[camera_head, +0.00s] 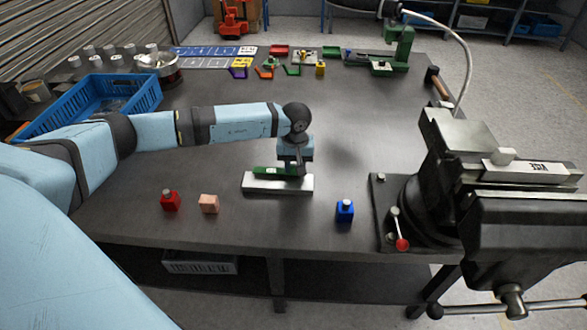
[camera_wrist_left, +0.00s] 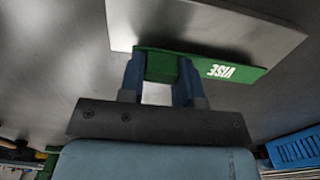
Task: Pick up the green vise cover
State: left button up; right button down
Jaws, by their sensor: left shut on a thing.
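The green vise cover (camera_head: 266,170) is a green strip along a flat grey metal plate (camera_head: 262,184) on the table, near the middle. In the left wrist view the green strip (camera_wrist_left: 245,72), with white "VISE" lettering, runs along the plate (camera_wrist_left: 215,28). My left gripper (camera_head: 292,172) reaches down onto the green strip from above. In the left wrist view its two fingers (camera_wrist_left: 161,80) are shut on either side of the green part. The head view cannot show whether the plate is lifted off the table. My right gripper is in neither view.
A large bench vise (camera_head: 500,190) with a pale "VISE" plate stands at the right. Red (camera_head: 170,202), peach (camera_head: 209,205) and blue (camera_head: 345,211) blocks lie near the front edge. A blue crate (camera_head: 140,92) is at the left; coloured parts are farther back.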

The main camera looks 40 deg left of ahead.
pick_arm(q)
notch_tip(320, 180, up, 19)
dwell(0.9)
